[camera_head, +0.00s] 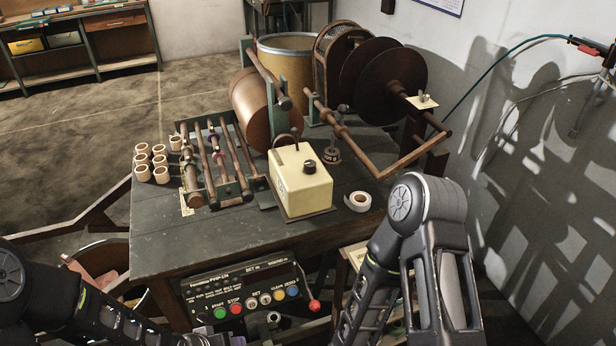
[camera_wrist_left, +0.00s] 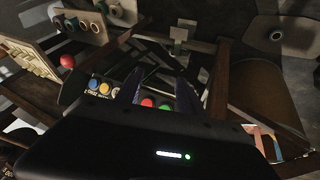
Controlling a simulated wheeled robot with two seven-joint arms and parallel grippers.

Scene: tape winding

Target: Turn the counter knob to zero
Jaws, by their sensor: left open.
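My left arm comes in low from the left. Its gripper shows in the left wrist view (camera_wrist_left: 160,90), open, with the red button (camera_wrist_left: 147,102) and green button (camera_wrist_left: 165,106) seen between its fingers. Contact cannot be told. My right arm bends down at the right; its gripper is out of view.
The table (camera_head: 170,233) bears a roller rack (camera_head: 218,165), several small cores (camera_head: 152,163), a white tape roll (camera_head: 358,201) and a winding machine with large discs (camera_head: 385,80). A wall stands close on the right. The table's front left is clear.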

